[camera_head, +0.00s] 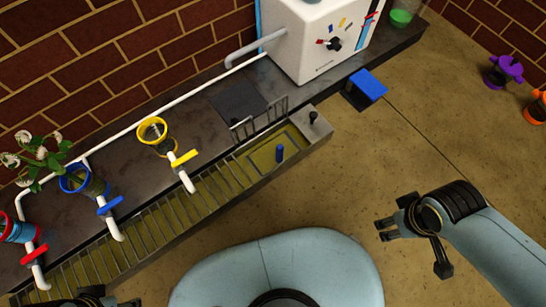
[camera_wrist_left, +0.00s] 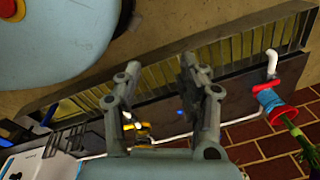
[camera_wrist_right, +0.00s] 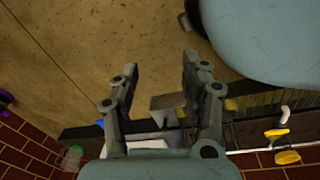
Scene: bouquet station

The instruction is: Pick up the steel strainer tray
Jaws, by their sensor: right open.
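A long steel trough with slats across it, which looks like the strainer tray (camera_head: 150,232), runs along the front of the dark counter in the head view. Its slatted length also shows in the left wrist view (camera_wrist_left: 235,50), beyond the fingers. My left gripper (camera_wrist_left: 158,70) is open and empty; in the head view only a part of it shows at the bottom left edge, near the trough's lower end. My right gripper (camera_head: 408,250) is open and empty over the tan floor, right of the trough and clear of it. The trough's end shows in the right wrist view (camera_wrist_right: 165,103).
Blue, yellow and red valve handles (camera_head: 184,158) and white spouts stand over the trough. A blue peg (camera_head: 280,153) and a black knob (camera_head: 313,118) stand at its right end. A white machine (camera_head: 310,40) is behind. The floor around my right gripper is clear.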

